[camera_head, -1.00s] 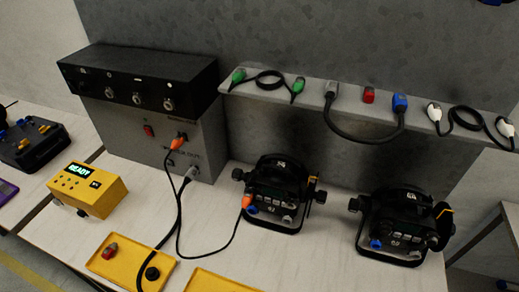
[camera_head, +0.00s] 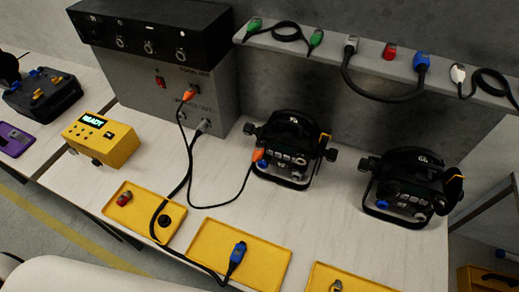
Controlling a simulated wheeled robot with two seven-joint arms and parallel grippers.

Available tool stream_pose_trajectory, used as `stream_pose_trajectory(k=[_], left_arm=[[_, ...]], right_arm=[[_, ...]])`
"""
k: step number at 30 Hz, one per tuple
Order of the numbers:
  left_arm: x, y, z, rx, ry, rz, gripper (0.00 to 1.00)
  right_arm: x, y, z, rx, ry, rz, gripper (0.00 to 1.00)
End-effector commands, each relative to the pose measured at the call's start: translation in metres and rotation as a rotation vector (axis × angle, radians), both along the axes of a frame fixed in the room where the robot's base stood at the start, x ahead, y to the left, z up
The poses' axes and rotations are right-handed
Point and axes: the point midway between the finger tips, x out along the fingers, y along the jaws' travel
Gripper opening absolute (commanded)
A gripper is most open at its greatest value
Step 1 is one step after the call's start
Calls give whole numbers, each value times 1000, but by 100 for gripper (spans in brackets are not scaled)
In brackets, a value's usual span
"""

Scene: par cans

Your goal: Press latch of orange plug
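An orange plug (camera_head: 189,95) sits in the front of the grey box below the black unit. A second orange plug (camera_head: 258,155) is at the left par can (camera_head: 290,150), and a black cable joins the two. I cannot make out a latch on either plug at this size. A grey plug (camera_head: 204,125) sits lower on the box, and its cable leads to a blue plug (camera_head: 237,253) in the middle yellow tray (camera_head: 270,262). Neither gripper shows. A pale rounded shape, perhaps part of my arm, is at the bottom left.
A right par can (camera_head: 408,185) stands beside the left one. A yellow READY tester (camera_head: 101,138) is at left. A shelf (camera_head: 375,58) holds several cables and plugs. Yellow trays (camera_head: 145,208) line the front edge. The table between trays and par cans is mostly clear.

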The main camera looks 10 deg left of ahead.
Motion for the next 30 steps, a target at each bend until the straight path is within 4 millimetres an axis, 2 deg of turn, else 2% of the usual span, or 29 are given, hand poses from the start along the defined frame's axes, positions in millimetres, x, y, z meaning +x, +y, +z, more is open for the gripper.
stream_pose_trajectory(k=[10, 18, 20, 30], left_arm=[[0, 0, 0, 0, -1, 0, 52], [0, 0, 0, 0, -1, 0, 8], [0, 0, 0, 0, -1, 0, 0], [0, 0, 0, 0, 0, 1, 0]], right_arm=[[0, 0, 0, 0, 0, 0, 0], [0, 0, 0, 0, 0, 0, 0], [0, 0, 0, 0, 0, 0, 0], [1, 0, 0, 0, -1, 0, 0]])
